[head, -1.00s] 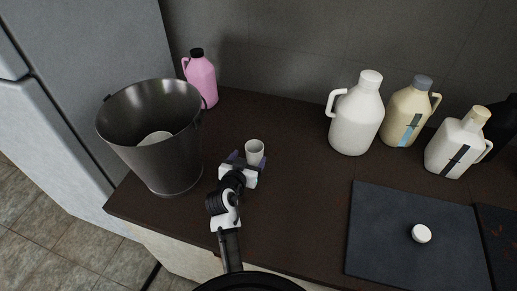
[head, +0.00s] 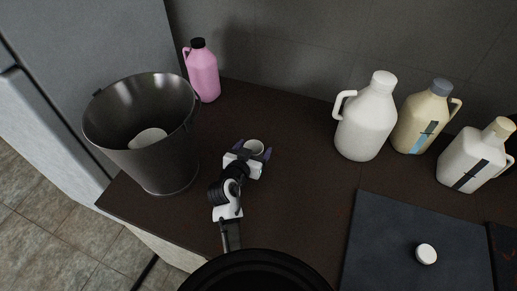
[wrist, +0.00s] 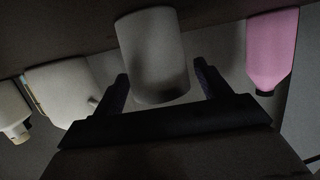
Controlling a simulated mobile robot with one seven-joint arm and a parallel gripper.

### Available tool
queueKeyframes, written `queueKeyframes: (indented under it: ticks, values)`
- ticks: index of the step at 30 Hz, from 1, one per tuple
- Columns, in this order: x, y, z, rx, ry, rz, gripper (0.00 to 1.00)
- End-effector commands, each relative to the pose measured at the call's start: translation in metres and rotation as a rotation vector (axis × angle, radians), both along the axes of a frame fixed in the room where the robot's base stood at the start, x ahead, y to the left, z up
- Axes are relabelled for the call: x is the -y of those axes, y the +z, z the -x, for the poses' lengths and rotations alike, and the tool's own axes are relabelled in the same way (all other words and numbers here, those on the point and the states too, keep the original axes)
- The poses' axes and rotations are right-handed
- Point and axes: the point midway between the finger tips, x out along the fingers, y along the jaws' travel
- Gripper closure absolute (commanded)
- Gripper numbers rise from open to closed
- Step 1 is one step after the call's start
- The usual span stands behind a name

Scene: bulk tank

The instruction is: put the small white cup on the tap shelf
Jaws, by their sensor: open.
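The small white cup (head: 254,146) is on the dark counter, partly hidden behind my gripper in the head view. My gripper (head: 253,154) is open, with one purple-dark finger on each side of the cup. In the wrist view, the cup (wrist: 153,55) is between the two dark fingers of my gripper (wrist: 160,85), with a visible gap to each fingertip. I cannot make out a tap shelf in these frames.
A metal bucket (head: 150,165) with a pale thing inside stands left of my arm. A pink jug (head: 203,78) is at the back. White (head: 364,125) and cream (head: 418,122) jugs stand to the right, behind a dark mat (head: 390,235) with a white cap (head: 426,254). The counter between is clear.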

Motion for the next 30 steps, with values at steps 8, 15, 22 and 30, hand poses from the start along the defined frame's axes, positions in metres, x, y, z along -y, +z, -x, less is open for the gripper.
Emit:
queueKeyframes:
  ticks: [8,15,22,30]
  values:
    - [-0.0015,-0.0014,0.0017,0.0,0.0,-0.001,0.24]
    - [-0.0015,-0.0013,0.0014,0.0,0.0,-0.001,0.49]
    - [-0.0014,-0.0011,0.0014,0.0,0.0,-0.001,0.76]
    - [-0.0009,0.0025,0.0005,0.001,0.0,-0.001,0.76]
